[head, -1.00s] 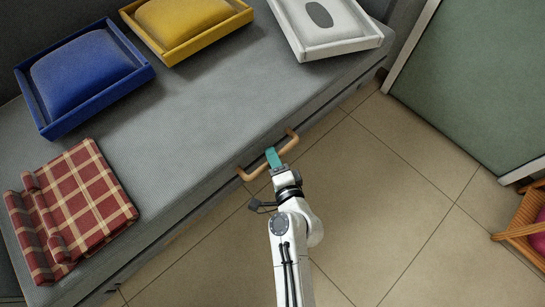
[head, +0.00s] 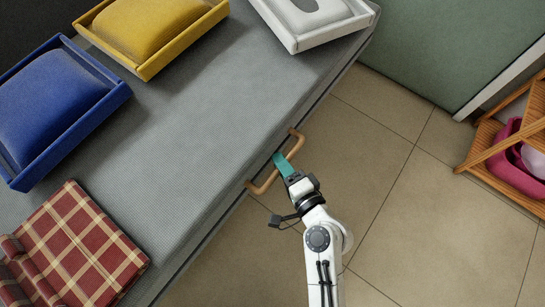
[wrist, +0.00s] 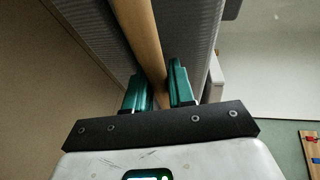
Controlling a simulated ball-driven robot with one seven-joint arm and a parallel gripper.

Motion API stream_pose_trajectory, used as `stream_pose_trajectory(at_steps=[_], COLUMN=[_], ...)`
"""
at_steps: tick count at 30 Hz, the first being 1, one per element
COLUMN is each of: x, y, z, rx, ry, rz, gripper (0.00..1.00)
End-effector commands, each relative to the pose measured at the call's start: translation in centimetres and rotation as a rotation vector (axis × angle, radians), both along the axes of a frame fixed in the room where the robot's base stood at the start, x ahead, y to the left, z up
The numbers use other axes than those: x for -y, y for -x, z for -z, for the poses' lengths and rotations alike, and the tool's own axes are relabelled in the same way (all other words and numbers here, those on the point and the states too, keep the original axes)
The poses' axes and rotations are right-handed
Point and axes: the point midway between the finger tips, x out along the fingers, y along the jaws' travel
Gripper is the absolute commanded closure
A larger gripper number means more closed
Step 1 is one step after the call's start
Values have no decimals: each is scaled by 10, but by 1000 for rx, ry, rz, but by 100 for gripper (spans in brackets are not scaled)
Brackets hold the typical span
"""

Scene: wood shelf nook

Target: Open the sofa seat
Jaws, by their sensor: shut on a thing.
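The grey sofa seat (head: 205,115) fills the left and middle of the head view, its long front edge running diagonally. A tan wooden bar handle (head: 267,184) is fixed to that front edge. My gripper (head: 282,163) is at the middle of the handle, its teal fingers closed around it. In the wrist view the handle (wrist: 143,40) passes between the two teal fingers of my gripper (wrist: 160,88). The fingers hide part of the bar. The front edge appears raised towards the camera; how far cannot be told.
A wooden rack (head: 500,150) with a pink bowl (head: 515,160) stands at right. Tiled floor (head: 390,210) before the sofa is clear.

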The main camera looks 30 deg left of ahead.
Motion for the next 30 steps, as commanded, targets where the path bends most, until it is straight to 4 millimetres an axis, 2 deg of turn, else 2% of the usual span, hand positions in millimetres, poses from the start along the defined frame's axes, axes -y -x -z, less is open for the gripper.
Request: stream_pose_trajectory(at_steps=[13,14,20,30], x=[6,6,5,9], y=[1,1,1,3], z=[3,3,2,0], rx=[-3,-3,-2,-3], ry=[4,4,2,2], rz=[0,0,-1,2], gripper=[100,76,56,56])
